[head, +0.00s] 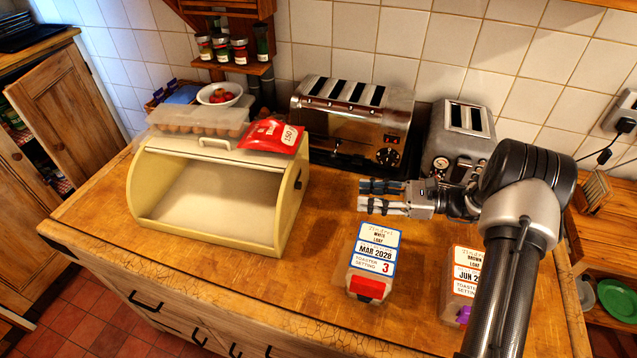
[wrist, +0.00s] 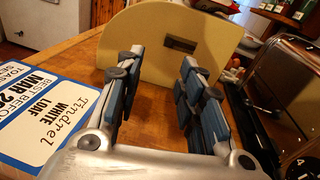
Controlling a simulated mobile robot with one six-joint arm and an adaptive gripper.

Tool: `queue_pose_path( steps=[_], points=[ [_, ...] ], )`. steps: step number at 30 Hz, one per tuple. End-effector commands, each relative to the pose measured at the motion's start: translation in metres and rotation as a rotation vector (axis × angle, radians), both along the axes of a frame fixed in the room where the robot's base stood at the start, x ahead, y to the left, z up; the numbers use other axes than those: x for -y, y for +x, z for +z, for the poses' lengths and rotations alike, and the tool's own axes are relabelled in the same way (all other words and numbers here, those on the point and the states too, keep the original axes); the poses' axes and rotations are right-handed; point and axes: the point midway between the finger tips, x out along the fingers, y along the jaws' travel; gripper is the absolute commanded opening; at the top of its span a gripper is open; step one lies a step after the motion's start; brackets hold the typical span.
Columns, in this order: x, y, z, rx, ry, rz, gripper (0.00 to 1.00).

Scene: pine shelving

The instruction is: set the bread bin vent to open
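The cream-yellow bread bin (head: 150,180) stands on the wooden worktop with its front open and its inside looking empty. Its flat side panel (wrist: 135,45) faces my gripper in the wrist view. A small dark rectangular recess, apparently the vent (wrist: 180,44), sits in that panel; it also shows as a dark spot on the bin's right side (head: 298,182) in the head view. Its setting is too small to tell. My gripper (head: 363,196) is right of the bin, apart from it and pointing towards it. In the wrist view its fingers (wrist: 161,62) are spread with nothing between them.
A large toaster (head: 350,112) and a smaller one (head: 462,130) stand behind. A red packet (head: 270,135) and an egg box (head: 195,122) lie on the bin.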

Motion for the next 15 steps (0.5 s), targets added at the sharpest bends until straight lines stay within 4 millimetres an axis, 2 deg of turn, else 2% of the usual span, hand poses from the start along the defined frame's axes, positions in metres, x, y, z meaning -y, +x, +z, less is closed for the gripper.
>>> queue_pose_path(
  steps=[3,8,11,15],
  points=[
    [0.01,0.005,-0.014,-0.021,0.055,-0.041,0.35],
    [0.009,0.008,-0.018,-0.028,0.076,-0.055,0.35],
    [-0.001,0.011,-0.018,-0.027,0.076,-0.054,0.35],
    [-0.027,0.018,-0.019,-0.029,0.074,-0.051,0.35]
  ],
)
